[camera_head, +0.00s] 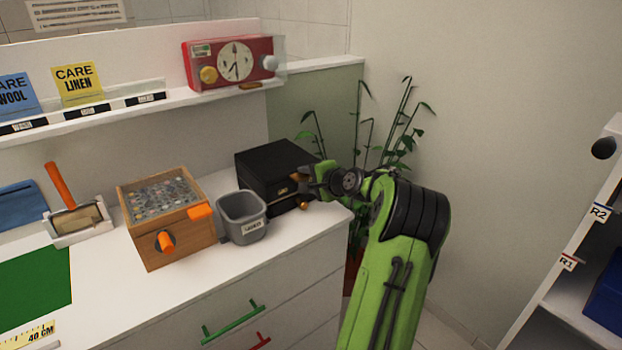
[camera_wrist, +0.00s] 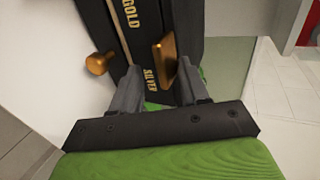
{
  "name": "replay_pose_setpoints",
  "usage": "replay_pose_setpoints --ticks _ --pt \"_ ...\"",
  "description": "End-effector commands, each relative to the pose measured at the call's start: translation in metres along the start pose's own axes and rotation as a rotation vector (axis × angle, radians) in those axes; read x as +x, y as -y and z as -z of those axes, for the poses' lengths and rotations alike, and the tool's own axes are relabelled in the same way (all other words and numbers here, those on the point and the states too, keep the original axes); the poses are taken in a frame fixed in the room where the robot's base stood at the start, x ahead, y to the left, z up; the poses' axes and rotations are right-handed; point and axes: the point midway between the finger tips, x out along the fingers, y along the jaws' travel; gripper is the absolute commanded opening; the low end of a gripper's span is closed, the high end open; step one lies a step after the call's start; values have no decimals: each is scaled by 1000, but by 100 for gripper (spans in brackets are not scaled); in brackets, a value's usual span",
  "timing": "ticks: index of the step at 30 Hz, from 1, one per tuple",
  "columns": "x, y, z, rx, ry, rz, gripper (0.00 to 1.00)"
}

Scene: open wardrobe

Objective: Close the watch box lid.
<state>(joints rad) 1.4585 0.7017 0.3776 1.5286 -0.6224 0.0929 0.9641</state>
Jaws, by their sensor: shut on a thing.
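The watch box appears to be the black box (camera_head: 272,165) at the right end of the white dresser top. Its lid lies flat or nearly flat over the base; I cannot tell if it is fully down. In the wrist view the black front (camera_wrist: 182,22) carries the words GOLD and SILVER, with a thin pale line along it. A gold tab (camera_wrist: 165,58) is between my fingers, close to the right one. A round gold knob (camera_wrist: 98,64) is outside the left finger. My gripper (camera_head: 308,181) is at the box's front, shut on the tab; its fingertips are partly hidden.
A grey bin (camera_head: 241,216) stands just left of the black box. A wooden box (camera_head: 170,230) with orange parts is further left. A red clock box (camera_head: 232,62) sits on the shelf above. A plant (camera_head: 390,125) stands behind my arm.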

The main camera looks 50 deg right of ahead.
Motion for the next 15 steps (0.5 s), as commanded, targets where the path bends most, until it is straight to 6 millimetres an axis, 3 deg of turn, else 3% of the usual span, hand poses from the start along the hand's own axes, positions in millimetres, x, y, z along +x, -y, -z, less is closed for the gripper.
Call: replay_pose_setpoints --ticks 5,15 --pt "-23 -3 0 7 0 -11 36" --pt "-121 1 1 3 -4 -2 36"
